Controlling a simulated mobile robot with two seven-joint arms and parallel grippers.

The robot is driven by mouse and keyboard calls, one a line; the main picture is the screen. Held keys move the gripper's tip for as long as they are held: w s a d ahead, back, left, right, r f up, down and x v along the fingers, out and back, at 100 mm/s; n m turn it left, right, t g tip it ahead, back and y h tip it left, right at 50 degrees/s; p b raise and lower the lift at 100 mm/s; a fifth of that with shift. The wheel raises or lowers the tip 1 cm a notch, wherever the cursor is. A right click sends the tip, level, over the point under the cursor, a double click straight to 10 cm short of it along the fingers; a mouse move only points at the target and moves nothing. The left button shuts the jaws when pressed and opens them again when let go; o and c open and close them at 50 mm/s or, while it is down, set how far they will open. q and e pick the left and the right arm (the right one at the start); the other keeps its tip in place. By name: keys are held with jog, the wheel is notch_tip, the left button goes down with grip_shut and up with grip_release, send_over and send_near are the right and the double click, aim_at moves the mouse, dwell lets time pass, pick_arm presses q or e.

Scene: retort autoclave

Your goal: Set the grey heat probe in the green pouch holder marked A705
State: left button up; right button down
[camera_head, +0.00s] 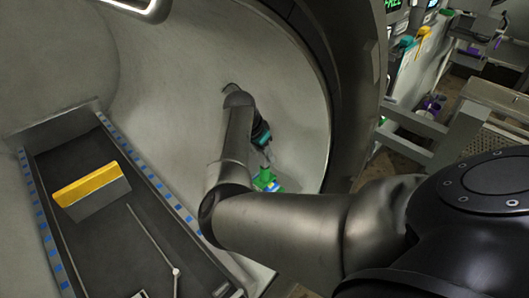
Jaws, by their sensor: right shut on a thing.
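My right arm reaches in from the right and bends up and over, with its wrist turned down in front of the pale curved wall. My right gripper (264,154) is small and partly hidden behind my arm. It is shut on a small grey thing, which looks like the grey heat probe, but its shape is hard to make out. A bright green piece (265,181), which looks like the green pouch holder, is just below the fingers. Whether they touch I cannot tell, and no A705 mark is readable. My left gripper is not in view.
A dark tray (135,244) with blue-marked edges runs along the left. A grey block with a yellow top (92,185) and a thin pale rod (152,240) lie on it. The vessel's dark rim (345,80) curves past my arm. Equipment and a metal frame stand at the right.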

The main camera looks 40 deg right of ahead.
jog(key=shift+f, duration=0.4)
dwell(0.3)
jog(key=shift+c, duration=2.3)
grip_release()
